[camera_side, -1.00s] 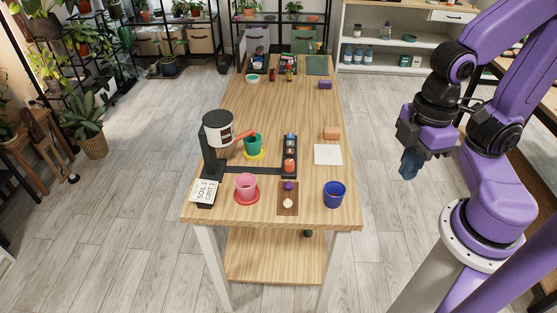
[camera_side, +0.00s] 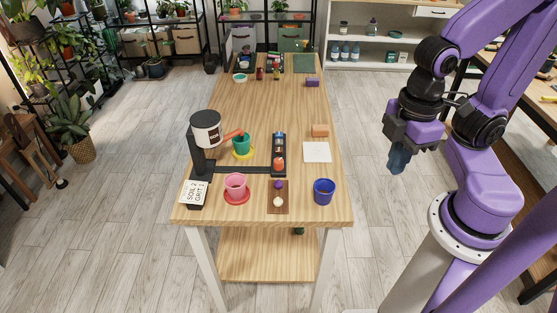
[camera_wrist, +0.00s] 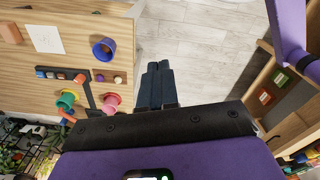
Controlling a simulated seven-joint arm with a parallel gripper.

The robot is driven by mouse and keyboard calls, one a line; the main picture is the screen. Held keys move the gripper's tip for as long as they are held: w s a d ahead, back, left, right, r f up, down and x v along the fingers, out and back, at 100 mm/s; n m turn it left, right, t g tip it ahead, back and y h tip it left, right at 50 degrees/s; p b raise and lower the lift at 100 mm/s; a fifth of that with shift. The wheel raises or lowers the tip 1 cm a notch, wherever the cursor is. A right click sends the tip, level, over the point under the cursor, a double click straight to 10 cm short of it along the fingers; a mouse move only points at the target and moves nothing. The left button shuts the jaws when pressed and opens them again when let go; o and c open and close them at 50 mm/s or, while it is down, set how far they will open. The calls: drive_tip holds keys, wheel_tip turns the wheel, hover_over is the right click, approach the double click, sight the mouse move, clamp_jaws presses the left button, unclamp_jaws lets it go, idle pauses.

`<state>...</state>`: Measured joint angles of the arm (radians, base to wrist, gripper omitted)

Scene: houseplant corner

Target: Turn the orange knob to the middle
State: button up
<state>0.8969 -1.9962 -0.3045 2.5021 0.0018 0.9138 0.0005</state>
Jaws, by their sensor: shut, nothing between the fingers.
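An orange-red knob (camera_side: 279,163) sits at the near end of a black strip (camera_side: 284,147) on the wooden table. The strip's paler and blue pieces lie behind it. In the wrist view the knob (camera_wrist: 79,77) shows small at the left, at one end of the strip. Which way it is set is too small to tell. My gripper (camera_side: 398,160) hangs over the floor, off the table's right side, well away from the knob. Its dark fingers (camera_wrist: 159,68) are together and empty, pointing at bare floor in the wrist view.
A black stand holds a white hopper (camera_side: 206,129) with an orange spout over a green pot (camera_side: 241,146). A pink pot (camera_side: 235,183), a brown board (camera_side: 271,208) with purple and cream knobs, and a blue pot (camera_side: 324,187) stand nearer. A white sheet (camera_side: 317,152) lies right of the strip.

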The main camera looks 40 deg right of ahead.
drive_tip(key=o, duration=1)
drive_tip(key=shift+w+a, duration=0.25)
drive_tip(key=shift+w, duration=0.15)
drive_tip(key=shift+o, duration=0.2)
drive_tip(key=w+a, duration=0.2)
drive_tip(key=w, duration=0.5)
drive_tip(key=shift+a+r+m, duration=0.15)
drive_tip(key=shift+a+m, duration=0.25)
drive_tip(key=m, duration=0.2)
hover_over(278, 161)
wheel_tip(278, 161, down, 6)
wheel_tip(278, 161, down, 18)
drive_tip(key=shift+d+r, duration=0.1)
drive_tip(key=shift+r, duration=0.15)
drive_tip(key=shift+c, duration=0.3)
drive_tip(key=c, duration=1)
